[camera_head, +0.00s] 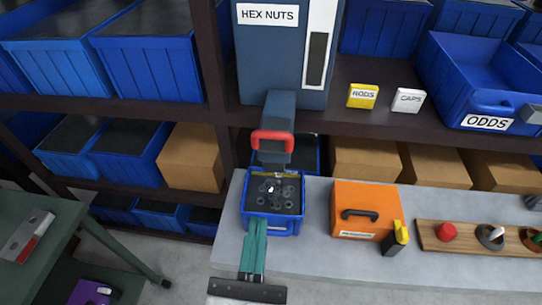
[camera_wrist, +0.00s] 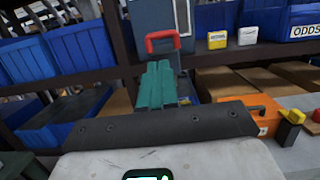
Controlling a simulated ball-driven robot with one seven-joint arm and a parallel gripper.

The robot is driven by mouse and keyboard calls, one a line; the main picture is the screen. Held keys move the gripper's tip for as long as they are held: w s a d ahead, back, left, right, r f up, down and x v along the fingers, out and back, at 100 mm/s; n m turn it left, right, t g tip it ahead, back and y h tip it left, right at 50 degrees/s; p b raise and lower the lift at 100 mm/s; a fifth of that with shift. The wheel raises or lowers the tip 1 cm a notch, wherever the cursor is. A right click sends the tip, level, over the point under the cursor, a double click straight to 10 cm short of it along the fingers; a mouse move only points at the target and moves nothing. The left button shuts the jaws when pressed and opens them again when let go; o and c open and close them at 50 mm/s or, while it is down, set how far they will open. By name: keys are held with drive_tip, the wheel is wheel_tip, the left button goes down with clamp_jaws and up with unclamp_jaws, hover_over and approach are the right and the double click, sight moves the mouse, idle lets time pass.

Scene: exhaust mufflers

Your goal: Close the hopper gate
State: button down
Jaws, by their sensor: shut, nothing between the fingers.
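The hopper (camera_head: 270,55) is a dark blue-grey box labelled HEX NUTS, with a chute below it. The gate has a red handle (camera_head: 272,136) across the chute front; the handle also shows in the wrist view (camera_wrist: 163,36). Under the chute, a blue bin (camera_head: 272,228) on the bench holds several nuts. I cannot tell whether nuts are falling. My gripper (camera_head: 257,224) has teal fingers, shut and empty, in front of the bin and below the red handle. In the wrist view its fingers (camera_wrist: 156,70) point toward the chute, apart from the handle.
An orange box (camera_head: 362,195) with a black handle and a yellow-and-black object (camera_head: 396,238) stand right of the bin on the grey bench (camera_head: 310,255). A wooden board (camera_head: 465,236) with buttons lies further right. A green table (camera_head: 60,215) stands at left. Shelves with blue bins line the back.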

drive_tip(key=p, duration=0.4)
approach(273, 139)
drive_tip(key=x, duration=0.5)
drive_tip(key=shift+w+r, duration=0.1)
drive_tip(key=shift+w, duration=0.05)
drive_tip(key=shift+x, duration=0.75)
